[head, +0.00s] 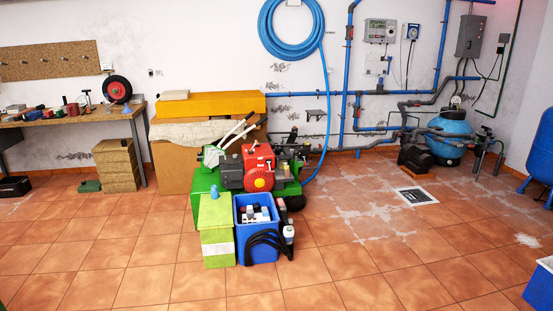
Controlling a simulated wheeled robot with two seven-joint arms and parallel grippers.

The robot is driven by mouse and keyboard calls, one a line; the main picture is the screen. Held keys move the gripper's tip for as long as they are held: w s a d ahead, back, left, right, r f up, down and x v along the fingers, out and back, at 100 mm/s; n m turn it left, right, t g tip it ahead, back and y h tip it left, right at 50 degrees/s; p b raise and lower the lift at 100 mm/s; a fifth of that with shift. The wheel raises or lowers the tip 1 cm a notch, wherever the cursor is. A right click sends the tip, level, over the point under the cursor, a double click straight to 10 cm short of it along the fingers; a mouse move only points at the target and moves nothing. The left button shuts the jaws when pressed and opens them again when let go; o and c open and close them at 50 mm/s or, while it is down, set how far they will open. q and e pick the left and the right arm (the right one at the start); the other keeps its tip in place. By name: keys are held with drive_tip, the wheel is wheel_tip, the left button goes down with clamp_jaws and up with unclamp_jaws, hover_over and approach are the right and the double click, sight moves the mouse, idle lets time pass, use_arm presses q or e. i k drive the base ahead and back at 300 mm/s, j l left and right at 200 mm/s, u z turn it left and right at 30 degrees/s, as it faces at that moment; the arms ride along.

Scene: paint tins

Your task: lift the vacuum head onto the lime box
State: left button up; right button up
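The lime box (217,242) stands upright on the tiled floor near the middle of the head view, with a pale band across its front. A small blue object (214,192) shows at its top; it is too small to identify. A blue bin (263,256) stands right beside the lime box, with bottles and white items in it and a black hose (264,238) hanging over its front. I cannot tell which item is the vacuum head. Neither of my grippers is in view.
A red and green machine (257,167) stands behind the two boxes, before a cardboard-coloured stack (174,169). A workbench (66,119) is at the left. A blue tank (452,128) and pipes are at the back right. The floor (345,262) in front is clear.

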sight(264, 216)
drive_tip(key=i+z, duration=0.1)
drive_tip(key=i, duration=3.7)
drive_tip(key=l+z, duration=0.05)
